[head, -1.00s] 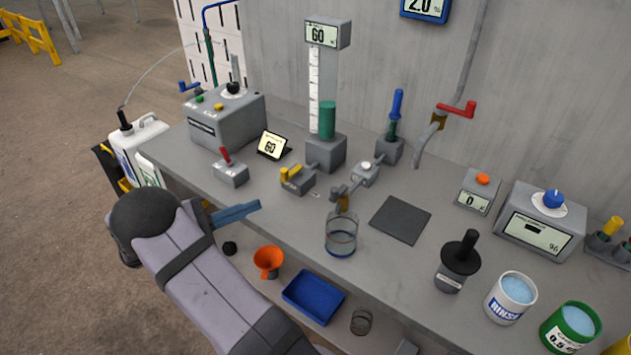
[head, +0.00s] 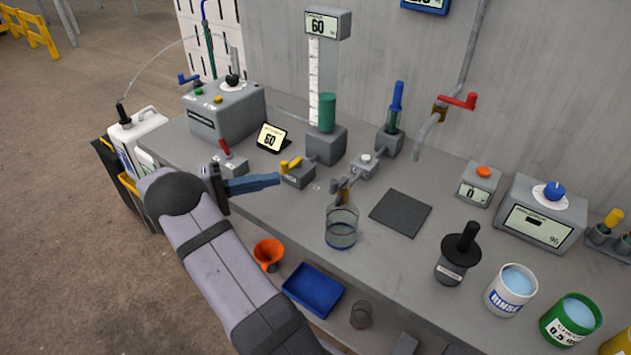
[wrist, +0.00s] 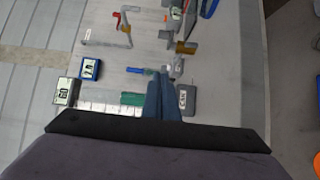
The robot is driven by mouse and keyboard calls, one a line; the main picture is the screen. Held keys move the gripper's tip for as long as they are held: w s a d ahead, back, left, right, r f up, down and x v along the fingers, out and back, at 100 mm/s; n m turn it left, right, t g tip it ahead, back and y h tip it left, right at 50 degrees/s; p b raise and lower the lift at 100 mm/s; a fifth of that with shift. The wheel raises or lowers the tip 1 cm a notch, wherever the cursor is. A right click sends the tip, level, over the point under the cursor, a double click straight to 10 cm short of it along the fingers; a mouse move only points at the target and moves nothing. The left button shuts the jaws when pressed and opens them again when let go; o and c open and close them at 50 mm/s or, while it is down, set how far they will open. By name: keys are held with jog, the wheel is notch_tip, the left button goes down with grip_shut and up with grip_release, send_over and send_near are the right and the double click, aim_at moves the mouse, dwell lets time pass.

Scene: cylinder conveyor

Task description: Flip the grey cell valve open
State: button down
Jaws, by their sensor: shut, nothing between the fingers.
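The valve that seems to be the grey cell valve is a small grey block (head: 298,175) with a yellow lever (head: 291,164), on the bench left of the tall measuring column. My gripper (head: 277,180) is shut and empty. Its blue fingers point right, with their tips close to the left side of the valve block. I cannot tell whether they touch. In the wrist view the fingers (wrist: 163,85) partly hide what lies behind them.
A grey box with a red lever (head: 229,164) stands just behind my wrist. A small tilted display (head: 271,138) and the column with a green cylinder (head: 327,113) are behind the valve. A glass beaker (head: 341,228) stands to the right front. A dark mat (head: 401,214) lies farther right.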

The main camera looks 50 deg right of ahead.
jog(key=p+x, duration=0.3)
jog(key=x, duration=0.7)
jog(key=shift+r, duration=0.2)
jog(key=shift+s+a+p, duration=0.35)
jog(key=shift+s+p, duration=0.2)
jog(key=shift+s, duration=0.3)
jog(key=shift+s+a+f+p, duration=0.1)
jog(key=shift+s+a+p, duration=0.15)
jog(key=shift+s, duration=0.25)
jog(key=shift+s+a+f+p, duration=0.1)
jog(key=shift+s+a, duration=0.1)
jog(key=shift+s, duration=0.25)
